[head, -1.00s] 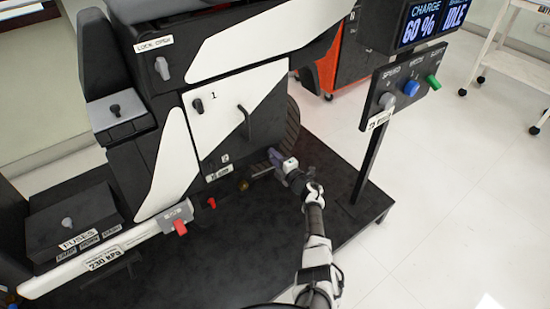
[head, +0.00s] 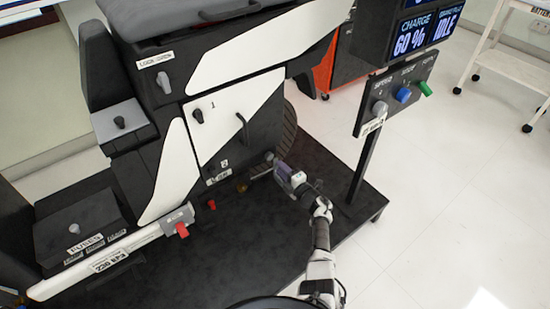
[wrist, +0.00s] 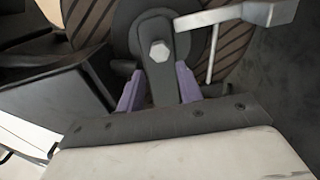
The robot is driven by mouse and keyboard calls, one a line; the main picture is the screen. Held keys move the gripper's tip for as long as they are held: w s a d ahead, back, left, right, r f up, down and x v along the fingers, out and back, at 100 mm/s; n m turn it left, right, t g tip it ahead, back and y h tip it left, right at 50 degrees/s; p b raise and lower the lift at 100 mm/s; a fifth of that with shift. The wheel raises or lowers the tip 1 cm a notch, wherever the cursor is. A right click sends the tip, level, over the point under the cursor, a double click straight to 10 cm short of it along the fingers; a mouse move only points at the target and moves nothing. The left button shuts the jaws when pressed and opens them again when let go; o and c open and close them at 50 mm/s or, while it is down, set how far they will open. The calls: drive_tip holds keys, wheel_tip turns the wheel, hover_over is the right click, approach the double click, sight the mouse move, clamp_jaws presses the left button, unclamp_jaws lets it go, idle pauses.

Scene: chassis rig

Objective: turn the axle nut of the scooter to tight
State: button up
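The axle nut (wrist: 160,51) is a pale hexagonal head in the wrist view, on a dark rounded arm (wrist: 158,80) in front of the wheel (wrist: 225,45). The two purple fingers of my gripper (wrist: 157,88) stand apart on either side of that arm, with their tips below the nut. The gripper looks open, and I see nothing clearly clamped. In the head view my gripper (head: 281,172) is low beside the scooter's wheel (head: 289,130), and the nut is too small to make out there.
A light grey angled bar (wrist: 240,15) and a thin rod lie right of the nut. A post carries a control panel (head: 400,97) right of my arm. A red knob (head: 182,230) and labelled tyre-pressure bar (head: 110,252) lie left.

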drive_tip(key=p+v, duration=0.3)
drive_tip(key=v, duration=0.4)
drive_tip(key=shift+s+d, duration=0.2)
drive_tip(key=shift+s, duration=0.05)
